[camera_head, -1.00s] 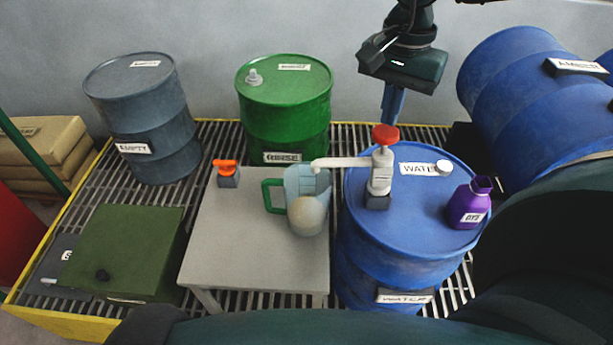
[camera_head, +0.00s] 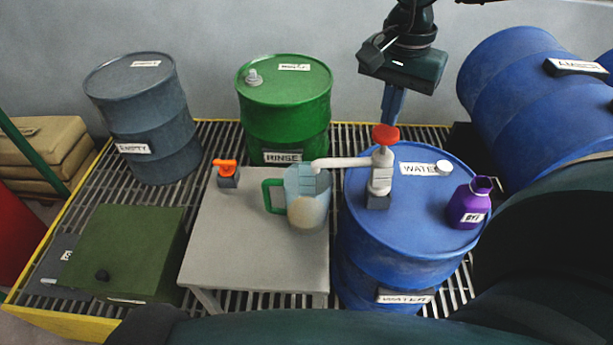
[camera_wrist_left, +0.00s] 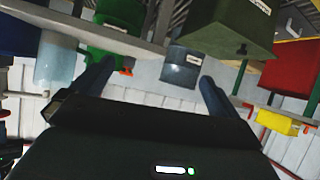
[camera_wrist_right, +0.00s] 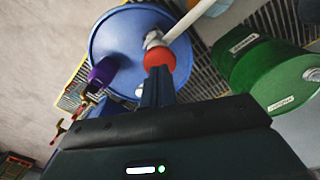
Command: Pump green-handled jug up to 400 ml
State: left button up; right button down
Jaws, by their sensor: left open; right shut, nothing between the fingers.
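The green-handled jug (camera_head: 307,196), clear and bluish, stands upright on the grey table, handle to the left. Its lower part looks pale with a round tan patch; I cannot read its level. The white hand pump (camera_head: 380,175) stands on the blue water drum (camera_head: 415,225), its spout (camera_head: 335,162) reaching left over the jug's mouth. My right gripper (camera_head: 392,119) is shut and empty, fingers pointing down at the pump's red knob (camera_head: 385,135); in the right wrist view its fingertips (camera_wrist_right: 157,72) meet the knob's edge, though contact is unclear. My left gripper (camera_wrist_left: 158,74) is open and empty.
A purple bottle (camera_head: 470,204) and a white cap (camera_head: 444,167) are on the drum. An orange-topped item (camera_head: 227,173) sits at the grey table's (camera_head: 235,255) back left. The green rinse drum (camera_head: 284,105) stands behind. The table's front is clear.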

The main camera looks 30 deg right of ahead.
aim_at(386, 131)
pick_arm(q)
jog(key=shift+f, duration=0.15)
pick_arm(e)
jog(key=shift+f, duration=0.2)
jog(key=shift+f+b, duration=0.7)
jog(key=shift+b, duration=0.2)
jog(key=shift+f+b, duration=0.65)
jog(key=shift+f, duration=0.05)
jog(key=shift+f+b, duration=0.85)
jog(key=shift+r, duration=0.15)
jog(key=shift+r+p, duration=1.55)
jog(key=shift+r, duration=0.75)
pick_arm(q)
jog(key=shift+w+d+r+n+t, duration=0.1)
jog(key=shift+d+r+n+t, duration=0.15)
jog(key=shift+n, duration=0.25)
jog(key=shift+a+f, duration=0.1)
